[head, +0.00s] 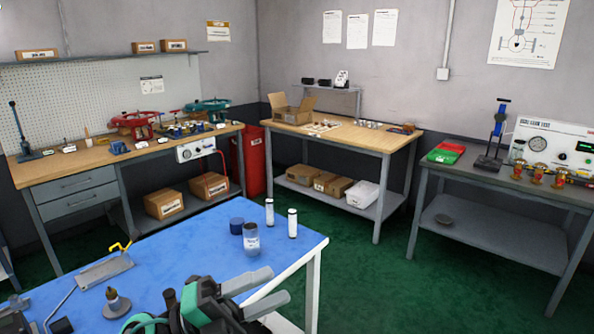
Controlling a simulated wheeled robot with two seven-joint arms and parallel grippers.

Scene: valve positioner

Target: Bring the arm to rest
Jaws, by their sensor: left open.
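My left gripper (278,284) shows at the bottom centre of the head view, over the near right corner of the blue-topped table (190,248). Its two grey fingers point right and are apart, with nothing between them. Its black and green body is cut off by the lower picture edge. My right gripper is not in view.
A clear jar (251,240), a dark blue cap (236,226) and two white bottles (292,223) stand just beyond the gripper. A metal plate with a yellow clamp (106,270) and a cone-shaped part (116,303) lie left. Green floor (350,270) is clear at right.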

